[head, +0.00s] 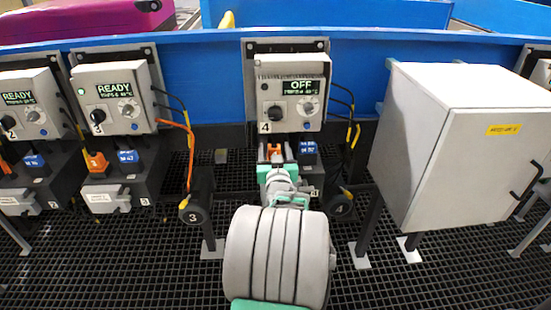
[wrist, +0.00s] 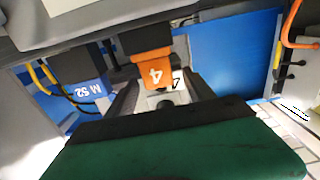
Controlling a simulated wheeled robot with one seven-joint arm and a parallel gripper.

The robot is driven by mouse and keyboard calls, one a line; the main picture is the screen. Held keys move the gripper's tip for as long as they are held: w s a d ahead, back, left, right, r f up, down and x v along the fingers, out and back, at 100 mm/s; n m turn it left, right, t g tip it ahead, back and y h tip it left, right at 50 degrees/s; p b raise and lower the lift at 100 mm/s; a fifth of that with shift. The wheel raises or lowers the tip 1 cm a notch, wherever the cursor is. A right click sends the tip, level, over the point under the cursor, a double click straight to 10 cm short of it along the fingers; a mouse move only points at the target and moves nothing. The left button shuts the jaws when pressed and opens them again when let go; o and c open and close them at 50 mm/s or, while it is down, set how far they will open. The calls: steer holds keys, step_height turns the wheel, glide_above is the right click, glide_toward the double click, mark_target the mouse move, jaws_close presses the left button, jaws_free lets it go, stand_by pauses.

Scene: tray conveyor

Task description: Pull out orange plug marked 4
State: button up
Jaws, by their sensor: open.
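The orange plug marked 4 (wrist: 153,69) sits in its socket in the wrist view, its number facing the camera. In the head view a little of the orange plug (head: 276,153) shows below the control box marked 4 (head: 291,98), whose display reads OFF. My gripper (wrist: 163,92) is open, with one dark finger on each side of the orange plug's lower end. I cannot tell whether the fingers touch it. In the head view my gripper (head: 277,161) and arm hide most of the plug and socket.
A blue plug (head: 307,151) sits close on the right; in the wrist view the blue plug (wrist: 85,91) is left. A grey cabinet (head: 445,150) stands to the right. Station 3's box (head: 113,98) reads READY, with its orange plug (head: 97,162) below. Cables hang beside the boxes.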

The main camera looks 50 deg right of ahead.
mark_target(273, 129)
steer(key=x, duration=0.4)
steer(key=shift+w+d+b, duration=0.15)
steer(key=shift+d+b, duration=0.05)
steer(key=shift+b, duration=0.1)
steer(key=shift+c, duration=0.3)
jaws_close()
steer(key=shift+r, duration=0.1)
steer(key=shift+r+p, duration=0.8)
steer(key=shift+r, duration=0.55)
steer(key=shift+p+v, duration=0.35)
steer(key=shift+v, duration=4.65)
